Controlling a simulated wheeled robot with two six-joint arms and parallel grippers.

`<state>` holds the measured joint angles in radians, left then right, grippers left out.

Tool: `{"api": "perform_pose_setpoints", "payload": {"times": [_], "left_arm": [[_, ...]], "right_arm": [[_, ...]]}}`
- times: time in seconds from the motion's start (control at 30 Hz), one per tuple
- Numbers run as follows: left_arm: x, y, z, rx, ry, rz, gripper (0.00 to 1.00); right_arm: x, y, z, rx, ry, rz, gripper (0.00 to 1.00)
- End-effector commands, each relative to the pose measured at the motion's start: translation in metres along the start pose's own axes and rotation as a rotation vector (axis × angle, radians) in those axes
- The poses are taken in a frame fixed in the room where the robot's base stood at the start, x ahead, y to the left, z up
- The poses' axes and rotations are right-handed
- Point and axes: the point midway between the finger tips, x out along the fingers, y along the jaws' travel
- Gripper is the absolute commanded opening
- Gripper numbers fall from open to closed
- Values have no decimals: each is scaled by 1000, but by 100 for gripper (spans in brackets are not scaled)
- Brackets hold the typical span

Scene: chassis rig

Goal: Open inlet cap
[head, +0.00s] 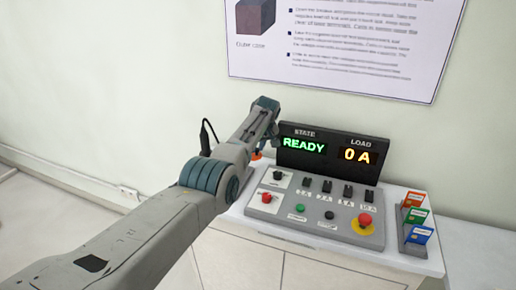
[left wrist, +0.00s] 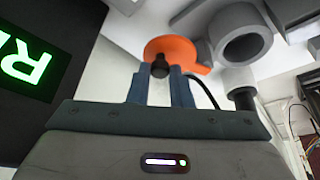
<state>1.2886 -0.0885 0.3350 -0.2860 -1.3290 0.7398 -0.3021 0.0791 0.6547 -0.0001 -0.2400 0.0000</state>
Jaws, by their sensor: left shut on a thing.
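The inlet cap appears as an orange disc (left wrist: 185,47) with a dark knob (left wrist: 159,69) in the left wrist view. My left gripper (left wrist: 160,76) is shut on this knob, one finger on each side. A grey, round, ring-shaped fitting (left wrist: 241,35) is right of the disc; I cannot tell whether they touch. In the head view only a small orange patch (head: 256,155) shows below the end of my left arm. The fingers of my left gripper (head: 268,144) are mostly hidden there by the arm. My right gripper is in neither view.
A dark display (head: 333,153) reading READY and 0 A stands right of my left gripper. In front is a control panel (head: 318,213) with switches and a red button (head: 365,220). Coloured cards stand in a holder (head: 408,232) at the right. A wall is behind.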

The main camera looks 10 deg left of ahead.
Motion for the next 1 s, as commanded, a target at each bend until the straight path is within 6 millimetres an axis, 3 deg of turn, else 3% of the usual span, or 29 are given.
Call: {"api": "perform_pose_setpoints", "payload": {"times": [0.23,0.27,0.37,0.77,1.0], "left_arm": [[0,-1,0,0,0,-1,0],[0,-1,0,0,0,-1,20],[0,-1,0,1,0,-1,40],[-4,0,0,1,0,0,40],[-28,0,0,1,2,3,40]], "right_arm": [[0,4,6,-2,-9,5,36],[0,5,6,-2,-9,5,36],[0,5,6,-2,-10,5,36],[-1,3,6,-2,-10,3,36],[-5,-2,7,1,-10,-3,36]]}}
